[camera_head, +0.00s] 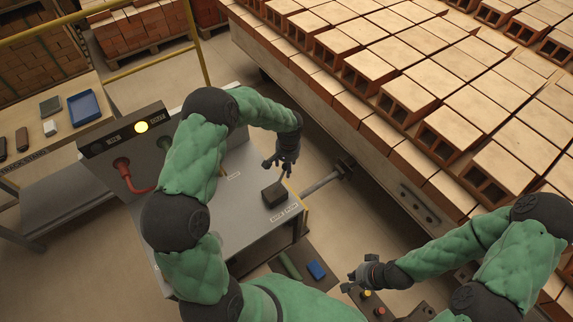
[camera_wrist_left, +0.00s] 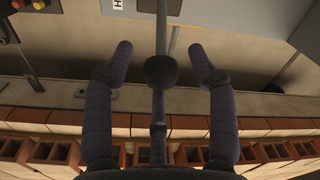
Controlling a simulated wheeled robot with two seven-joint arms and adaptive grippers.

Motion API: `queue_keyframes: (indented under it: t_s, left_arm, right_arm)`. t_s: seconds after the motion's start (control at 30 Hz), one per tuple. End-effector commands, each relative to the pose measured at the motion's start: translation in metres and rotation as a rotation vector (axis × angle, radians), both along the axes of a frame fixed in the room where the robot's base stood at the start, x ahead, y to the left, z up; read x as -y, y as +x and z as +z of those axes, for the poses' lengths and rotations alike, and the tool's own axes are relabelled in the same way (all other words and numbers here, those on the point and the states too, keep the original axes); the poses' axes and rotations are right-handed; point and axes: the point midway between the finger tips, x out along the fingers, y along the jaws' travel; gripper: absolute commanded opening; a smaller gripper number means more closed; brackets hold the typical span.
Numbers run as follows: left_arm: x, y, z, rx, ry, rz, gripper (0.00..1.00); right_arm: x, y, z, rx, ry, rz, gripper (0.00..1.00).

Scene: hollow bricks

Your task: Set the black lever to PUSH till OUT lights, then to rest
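The black lever has a dark base block (camera_head: 275,193) on the grey bench. Its rod and round black knob (camera_wrist_left: 161,71) stand between my left gripper's fingers in the left wrist view. My left gripper (camera_head: 284,160) is open, with a gap on both sides of the knob. On the dark control panel (camera_head: 100,150), one lamp (camera_head: 141,127) glows yellow; the lamps beside it look dark and their lettering is too small to read. Small labels (camera_head: 285,213) lie by the lever base, also unreadable. My right gripper (camera_head: 355,280) looks open and empty at the lower right.
A grey bench (camera_head: 235,215) carries the lever. A blue tray (camera_head: 84,106) lies on the left table.

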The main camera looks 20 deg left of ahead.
Motion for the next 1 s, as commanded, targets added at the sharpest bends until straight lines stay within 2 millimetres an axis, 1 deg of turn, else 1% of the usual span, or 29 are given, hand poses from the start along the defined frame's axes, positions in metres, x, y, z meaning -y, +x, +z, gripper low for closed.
queue_keyframes:
  t_s: [0.03, 0.07, 0.1, 0.2, 0.43, 0.57, 0.77, 1.0]
  left_arm:
    - [0.000, 0.000, 0.000, 0.000, 0.000, 0.000, 0.46]
    - [0.000, 0.000, 0.000, 0.000, 0.000, 0.000, 0.38]
    - [0.000, 0.000, 0.000, 0.000, 0.000, 0.000, 0.27]
    - [0.000, 0.000, 0.000, -0.001, 0.000, 0.000, 0.00]
    - [-0.001, -0.002, 0.000, 0.006, -0.006, 0.001, 0.00]
    - [-0.005, -0.008, 0.002, 0.043, -0.030, 0.002, 0.00]
    - [-0.013, -0.022, 0.005, 0.130, -0.084, 0.002, 0.00]
    - [-0.025, -0.044, 0.009, 0.234, -0.142, 0.005, 0.00]
  right_arm:
    - [0.000, 0.000, 0.000, 0.000, 0.000, 0.000, 0.00]
    - [0.000, 0.000, 0.000, 0.000, 0.000, 0.000, 0.00]
    - [0.000, 0.000, 0.000, 0.000, 0.000, 0.000, 0.00]
    - [0.000, 0.000, 0.000, 0.000, 0.000, 0.000, 0.00]
    - [0.000, 0.000, -0.001, 0.000, 0.000, 0.000, 0.00]
    - [0.000, 0.000, -0.004, 0.000, 0.000, 0.000, 0.00]
    - [0.000, 0.000, -0.009, 0.000, 0.000, 0.000, 0.00]
    - [0.000, 0.000, -0.011, 0.000, 0.000, 0.000, 0.00]
